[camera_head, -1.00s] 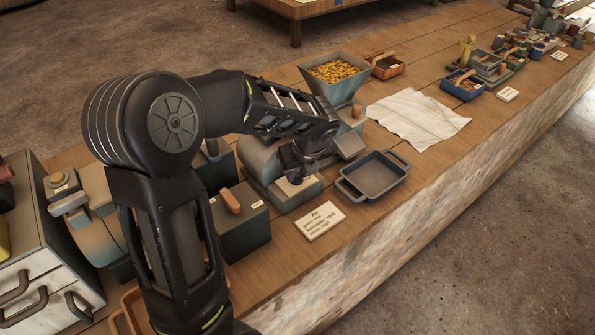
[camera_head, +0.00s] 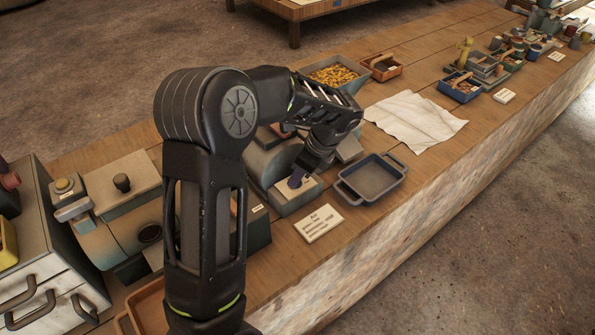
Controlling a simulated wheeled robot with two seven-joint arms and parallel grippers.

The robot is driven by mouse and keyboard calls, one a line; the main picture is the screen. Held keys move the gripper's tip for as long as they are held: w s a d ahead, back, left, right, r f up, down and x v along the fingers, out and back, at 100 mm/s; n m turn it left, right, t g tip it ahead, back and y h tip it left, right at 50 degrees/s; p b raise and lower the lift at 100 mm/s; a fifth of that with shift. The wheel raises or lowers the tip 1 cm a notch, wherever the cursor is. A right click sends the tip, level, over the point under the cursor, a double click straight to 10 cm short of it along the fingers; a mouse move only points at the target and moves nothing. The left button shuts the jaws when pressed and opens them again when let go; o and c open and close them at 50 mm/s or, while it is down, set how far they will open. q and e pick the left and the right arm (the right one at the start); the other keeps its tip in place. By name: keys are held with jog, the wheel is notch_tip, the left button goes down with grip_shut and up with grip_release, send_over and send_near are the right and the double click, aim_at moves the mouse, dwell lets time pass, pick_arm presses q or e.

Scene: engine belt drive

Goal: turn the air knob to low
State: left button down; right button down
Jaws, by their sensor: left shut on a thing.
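My left arm reaches across the bench from the left. Its gripper (camera_head: 305,170) points down at the pale top plate of a grey-green machine block (camera_head: 290,205) and is shut on the small, dark purplish air knob (camera_head: 295,181). The fingers partly cover the knob, and its pointing direction is too small to tell. A white card headed "Air" (camera_head: 320,223) lies in front of the block; its smaller lines are not legible. My right gripper is not in view.
A dark empty tray (camera_head: 372,178) stands just right of the block. A hopper of yellow pieces (camera_head: 335,75) is behind, and a white cloth (camera_head: 415,118) lies farther right. A grey drawer cabinet (camera_head: 50,265) stands at left. Bare wood lies along the front edge.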

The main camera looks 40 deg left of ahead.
pick_arm(q)
jog(key=shift+w+n+g+h+p, duration=0.15)
jog(key=shift+n+g+p, duration=0.2)
jog(key=shift+n, duration=0.55)
jog(key=shift+n+g+h+p, duration=0.15)
jog(key=shift+n+g+p, duration=0.2)
jog(key=shift+n, duration=0.55)
jog(key=c, duration=1.2)
grip_release()
jog(key=shift+c, duration=0.2)
jog(key=v, duration=0.7)
jog(key=shift+r, duration=0.35)
jog(key=shift+d, duration=0.1)
